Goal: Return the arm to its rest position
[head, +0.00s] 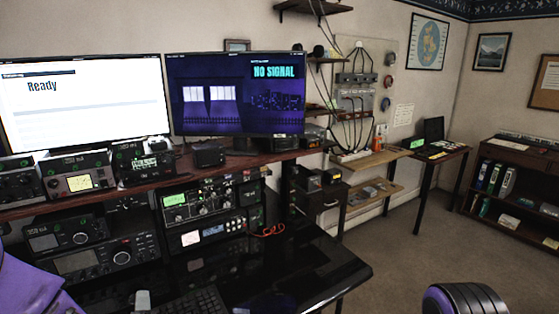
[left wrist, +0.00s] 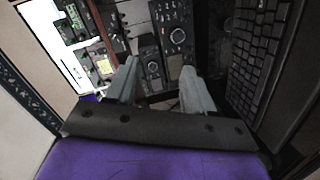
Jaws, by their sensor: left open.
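My left gripper (left wrist: 158,82) shows in the left wrist view. Its two grey fingers stand wide apart with nothing held between them. Beyond the fingers are the radio sets with their knobs, apart from the fingertips as far as I can tell. In the head view my purple left arm enters at the lower left corner, near the lower radio (head: 95,258). A radio with a lit green display (head: 188,205) stands in the middle rack. My right gripper is not in view; only part of what looks like my right arm shows at the bottom right.
A keyboard (head: 195,303) lies on the black desk (head: 325,262); it also shows at the right of the left wrist view (left wrist: 262,50). Two monitors stand on the upper shelf, one reading "Ready" (head: 85,105), the other "NO SIGNAL" (head: 235,95). Open carpet (head: 400,265) lies to the right.

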